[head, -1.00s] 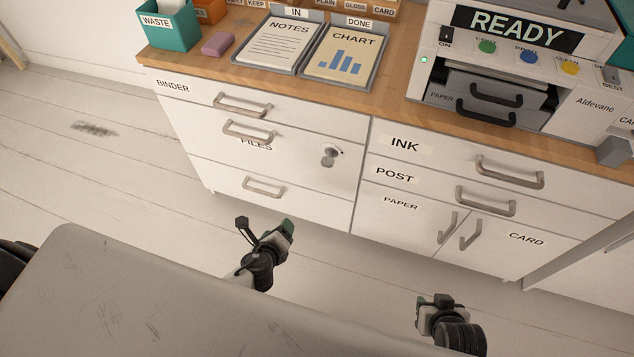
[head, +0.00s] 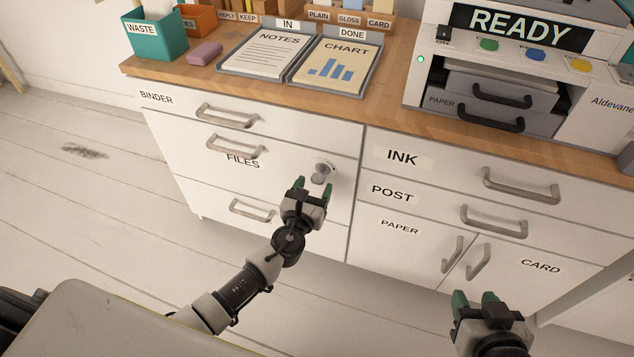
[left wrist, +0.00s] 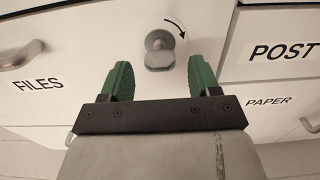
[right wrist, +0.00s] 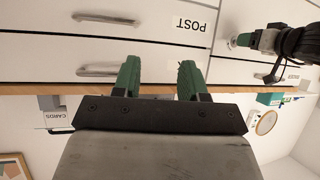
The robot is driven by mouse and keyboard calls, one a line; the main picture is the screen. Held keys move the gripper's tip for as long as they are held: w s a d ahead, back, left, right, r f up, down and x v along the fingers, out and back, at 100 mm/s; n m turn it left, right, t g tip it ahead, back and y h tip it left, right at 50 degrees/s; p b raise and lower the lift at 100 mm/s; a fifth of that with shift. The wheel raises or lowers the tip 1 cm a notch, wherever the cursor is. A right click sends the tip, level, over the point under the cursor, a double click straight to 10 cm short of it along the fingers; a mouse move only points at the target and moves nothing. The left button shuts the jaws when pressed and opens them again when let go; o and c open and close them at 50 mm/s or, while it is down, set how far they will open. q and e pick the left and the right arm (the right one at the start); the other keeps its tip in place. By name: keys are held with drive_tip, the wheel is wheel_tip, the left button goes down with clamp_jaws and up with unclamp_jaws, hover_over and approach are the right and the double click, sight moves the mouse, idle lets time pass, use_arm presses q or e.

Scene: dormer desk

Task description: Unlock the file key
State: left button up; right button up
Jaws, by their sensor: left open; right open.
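The file key (head: 319,177) is a grey knob in a round lock on the FILES drawer front (head: 290,165), near its right edge. In the left wrist view the key (left wrist: 160,61) sits ahead of the fingers, its flat grip lying across, with a curved arrow printed at its upper right. My left gripper (head: 312,188) is open just in front of and below the key, its green fingertips apart and not closed on it. My right gripper (head: 476,302) is open and empty, low in front of the PAPER and CARD doors.
The FILES handle (head: 235,148) is left of the lock. The INK handle (head: 520,187) and POST handle (head: 493,221) stick out to the right. The wooden desk top (head: 385,100) above holds trays and a printer (head: 480,70). The floor at left is clear.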

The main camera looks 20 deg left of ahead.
sight(319, 176)
use_arm(q)
drive_tip(key=shift+w, duration=1.25)
use_arm(e)
drive_tip(key=shift+w+a+r+t+y, duration=0.3)
drive_tip(key=shift+w+r+t, duration=0.25)
drive_tip(key=shift+r+t, duration=0.15)
use_arm(q)
drive_tip(key=c, duration=0.9)
drive_tip(key=shift+c, duration=0.2)
use_arm(e)
drive_tip(key=shift+f, duration=0.1)
